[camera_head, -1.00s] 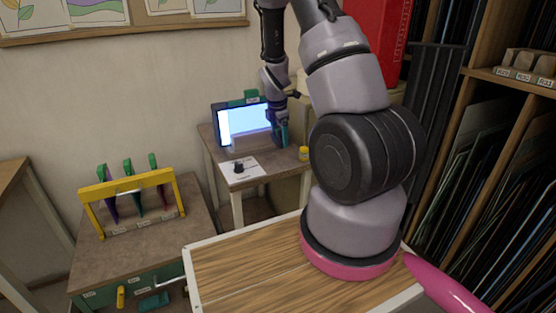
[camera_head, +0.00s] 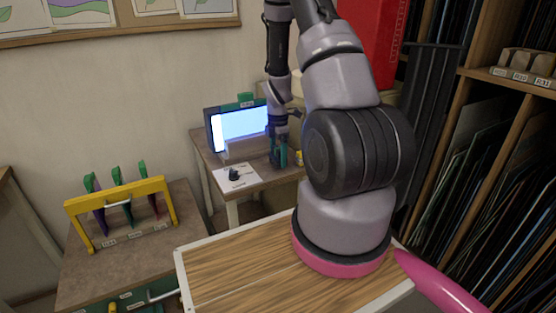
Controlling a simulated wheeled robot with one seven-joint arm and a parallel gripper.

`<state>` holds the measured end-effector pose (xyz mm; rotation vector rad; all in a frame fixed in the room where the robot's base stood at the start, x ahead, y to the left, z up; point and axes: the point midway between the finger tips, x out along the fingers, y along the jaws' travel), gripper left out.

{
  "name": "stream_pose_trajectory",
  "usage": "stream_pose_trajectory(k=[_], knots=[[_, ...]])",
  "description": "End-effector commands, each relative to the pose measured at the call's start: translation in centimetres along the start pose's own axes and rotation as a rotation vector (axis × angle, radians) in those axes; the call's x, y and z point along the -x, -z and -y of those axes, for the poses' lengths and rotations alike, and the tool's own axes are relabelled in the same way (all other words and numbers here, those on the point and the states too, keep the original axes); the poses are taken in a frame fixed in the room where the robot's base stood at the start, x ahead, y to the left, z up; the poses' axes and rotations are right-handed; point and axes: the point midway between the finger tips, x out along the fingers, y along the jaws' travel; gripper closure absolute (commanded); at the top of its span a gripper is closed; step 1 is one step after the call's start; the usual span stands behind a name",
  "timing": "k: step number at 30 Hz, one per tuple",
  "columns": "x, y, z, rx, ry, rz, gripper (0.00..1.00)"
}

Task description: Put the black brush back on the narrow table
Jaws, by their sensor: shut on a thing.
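My gripper (camera_head: 279,158) is at the end of my arm, low over the right part of a small table (camera_head: 262,171) by the back wall. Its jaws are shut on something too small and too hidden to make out. I cannot see the black brush clearly. A small black object (camera_head: 235,175) sits on a white card (camera_head: 243,185) at the table's front left, apart from my gripper. I cannot tell which table is the narrow one.
A lit screen (camera_head: 241,122) stands at the back of the small table, close left of my gripper. A small yellow thing (camera_head: 299,157) is right of the gripper. A yellow rack (camera_head: 112,205) stands on the left cabinet. Shelves with upright sheets (camera_head: 480,170) fill the right.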

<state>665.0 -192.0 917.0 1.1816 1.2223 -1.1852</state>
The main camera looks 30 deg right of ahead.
Motion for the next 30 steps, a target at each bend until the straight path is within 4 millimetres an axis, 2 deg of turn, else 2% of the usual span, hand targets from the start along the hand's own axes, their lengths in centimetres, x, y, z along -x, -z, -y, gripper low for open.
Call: stream_pose_trajectory(k=[3, 12, 13, 14, 23, 26, 30], knots=[[-1.6, 0.0, 0.1, 0.0, 0.002, 0.0, 0.85], [-1.8, 0.0, 0.0, 0.0, 0.001, 0.0, 0.85], [-1.8, 0.0, 0.0, 0.0, 0.0, 0.0, 0.11], [-1.8, 0.0, 0.0, 0.0, 0.0, 0.0, 0.0], [-1.4, 0.0, 0.0, 0.001, -0.001, 0.001, 0.0], [-0.3, 0.0, -0.1, -0.001, -0.004, 0.0, 0.0], [2.4, 0.0, -0.2, 0.001, -0.007, 0.001, 0.0]])
